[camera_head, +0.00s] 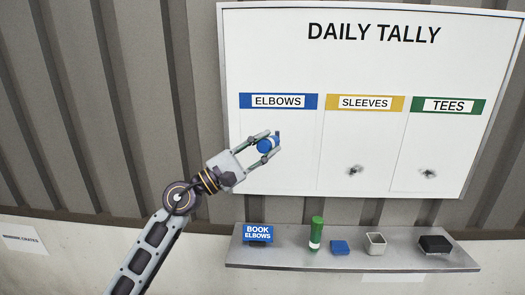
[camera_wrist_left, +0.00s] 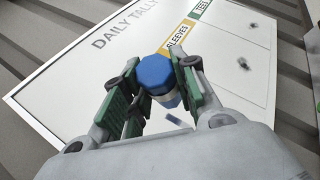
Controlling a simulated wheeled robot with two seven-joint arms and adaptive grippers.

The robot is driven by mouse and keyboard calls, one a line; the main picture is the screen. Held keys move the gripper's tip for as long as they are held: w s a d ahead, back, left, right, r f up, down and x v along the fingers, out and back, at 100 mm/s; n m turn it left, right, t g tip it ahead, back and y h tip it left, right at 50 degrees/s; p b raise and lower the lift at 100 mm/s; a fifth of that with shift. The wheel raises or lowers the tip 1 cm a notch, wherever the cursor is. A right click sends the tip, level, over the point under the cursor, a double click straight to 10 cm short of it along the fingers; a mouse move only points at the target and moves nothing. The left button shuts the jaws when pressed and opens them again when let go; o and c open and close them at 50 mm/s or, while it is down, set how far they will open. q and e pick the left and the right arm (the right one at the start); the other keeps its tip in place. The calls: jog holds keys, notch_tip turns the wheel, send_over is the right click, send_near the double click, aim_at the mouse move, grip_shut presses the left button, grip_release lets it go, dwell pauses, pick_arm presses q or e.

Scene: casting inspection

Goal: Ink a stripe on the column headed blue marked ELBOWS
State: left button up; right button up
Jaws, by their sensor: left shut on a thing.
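The white DAILY TALLY board (camera_head: 360,65) hangs on the wall. Its left column has a blue header (camera_head: 247,101) marked ELBOWS. My left gripper (camera_head: 268,143) is shut on a blue marker (camera_head: 263,147) in front of that column, below the header. In the left wrist view the marker (camera_wrist_left: 157,73) sits between the fingers, its blue end toward the camera. Its writing tip is hidden, so I cannot tell whether it touches the board. A short blue-grey dash (camera_wrist_left: 178,122) shows beside it; I cannot tell whether it is ink or shadow. My right gripper is not in view.
Yellow SLEEVES (camera_head: 396,103) and green TEES (camera_head: 478,106) columns carry dark smudges.

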pick_arm(q)
jog(key=shift+r, duration=0.15)
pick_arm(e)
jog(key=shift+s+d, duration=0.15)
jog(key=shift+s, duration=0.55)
pick_arm(q)
jog(key=shift+w, duration=0.2)
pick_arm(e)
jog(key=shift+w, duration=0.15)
pick_arm(q)
jog(key=shift+w, duration=0.65)
jog(key=w, duration=0.4)
jog(key=shift+w, duration=0.15)
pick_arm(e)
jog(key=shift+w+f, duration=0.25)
pick_arm(q)
jog(key=shift+w+b, duration=0.45)
jog(key=shift+b, duration=0.2)
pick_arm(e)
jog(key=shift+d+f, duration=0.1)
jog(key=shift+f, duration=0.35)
